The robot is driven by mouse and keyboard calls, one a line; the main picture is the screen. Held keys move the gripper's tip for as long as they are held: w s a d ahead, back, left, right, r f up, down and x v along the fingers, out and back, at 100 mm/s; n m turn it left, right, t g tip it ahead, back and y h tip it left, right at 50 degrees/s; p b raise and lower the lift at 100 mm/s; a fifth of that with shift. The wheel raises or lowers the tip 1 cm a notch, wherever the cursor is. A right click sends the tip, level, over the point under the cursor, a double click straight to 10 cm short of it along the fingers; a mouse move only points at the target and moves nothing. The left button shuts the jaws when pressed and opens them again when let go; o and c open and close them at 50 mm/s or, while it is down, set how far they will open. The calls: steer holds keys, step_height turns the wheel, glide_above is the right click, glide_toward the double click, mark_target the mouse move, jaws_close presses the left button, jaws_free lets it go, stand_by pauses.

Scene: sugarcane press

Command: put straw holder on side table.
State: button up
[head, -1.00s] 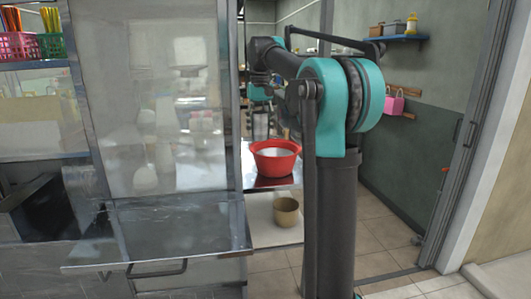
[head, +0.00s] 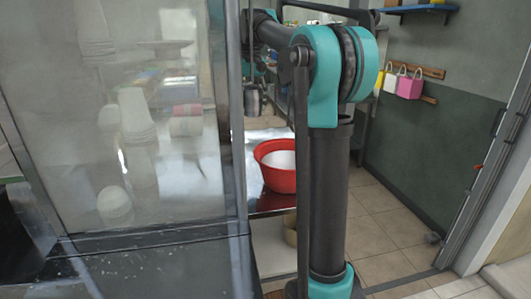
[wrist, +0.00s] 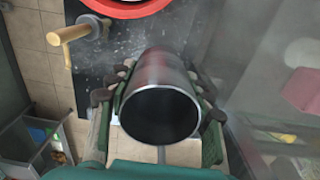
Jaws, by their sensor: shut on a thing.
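My gripper (wrist: 160,98) is shut around a dark, shiny metal cylinder with an open mouth (wrist: 160,112), which looks like the straw holder. Its mouth faces the wrist camera, and its inside is dark. In the wrist view it is over or near a dark, speckled surface (wrist: 95,75); I cannot tell whether it touches. In the head view a metal-topped table (head: 262,136), possibly the side table, stands beyond the glass cabinet. My arm hides part of that table, and the gripper's fingers are not clear there.
A red bowl (head: 280,165) sits on the metal-topped table. A wooden-handled thing (wrist: 78,30) lies near the bowl in the wrist view. The glass cabinet (head: 150,120) stands close on the left. Tiled floor (head: 375,235) is open at right, beside the door frame (head: 490,195).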

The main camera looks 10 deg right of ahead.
step_height(320, 180, down, 19)
steer(key=shift+f, duration=0.1)
stand_by(0.4)
steer(key=o, duration=1.5)
step_height(320, 180, up, 12)
steer(key=shift+s+r, duration=0.1)
